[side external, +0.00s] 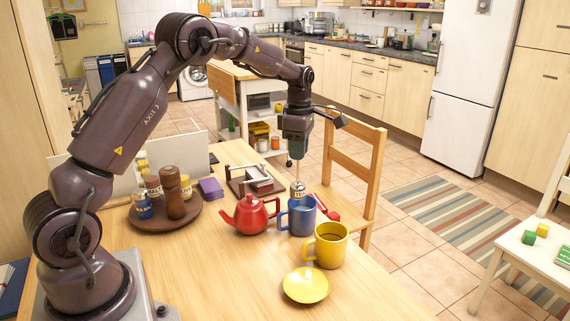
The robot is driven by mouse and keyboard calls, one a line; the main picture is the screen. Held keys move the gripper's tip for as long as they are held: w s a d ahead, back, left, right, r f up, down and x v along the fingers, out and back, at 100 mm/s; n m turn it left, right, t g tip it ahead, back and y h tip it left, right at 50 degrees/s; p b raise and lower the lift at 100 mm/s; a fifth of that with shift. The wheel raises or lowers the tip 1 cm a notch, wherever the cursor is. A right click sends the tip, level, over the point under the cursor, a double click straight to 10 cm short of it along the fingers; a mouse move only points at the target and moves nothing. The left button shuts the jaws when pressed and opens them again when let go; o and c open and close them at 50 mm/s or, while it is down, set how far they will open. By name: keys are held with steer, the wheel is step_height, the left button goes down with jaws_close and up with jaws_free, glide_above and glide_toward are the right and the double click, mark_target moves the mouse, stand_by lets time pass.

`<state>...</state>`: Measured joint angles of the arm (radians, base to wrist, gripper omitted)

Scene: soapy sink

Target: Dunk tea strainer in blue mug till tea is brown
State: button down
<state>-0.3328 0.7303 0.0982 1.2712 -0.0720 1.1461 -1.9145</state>
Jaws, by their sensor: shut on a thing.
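The blue mug (299,219) stands upright on the wooden table between a red teapot and a yellow mug. A small metal tea strainer (298,189) is upright directly above or just at the mug's mouth. I cannot tell whether its lower end is inside. My gripper (297,160) points down above the blue mug and is shut on the tea strainer's upper part. The liquid inside the blue mug cannot be made out.
The red teapot (251,214) is close at the left, and the yellow mug (327,245) is close in front. A yellow saucer (306,286) lies nearer. A round brown tray (152,223) holds jars and a grinder. A wooden chair (364,165) stands behind.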

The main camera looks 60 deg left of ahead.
mark_target(303, 182)
steer(key=shift+w+a+r, duration=0.1)
steer(key=shift+w, duration=0.7)
steer(key=shift+f, duration=5.1)
steer(key=shift+r, duration=0.85)
steer(key=shift+f, duration=0.15)
steer(key=shift+f, duration=0.7)
steer(key=shift+r, duration=0.1)
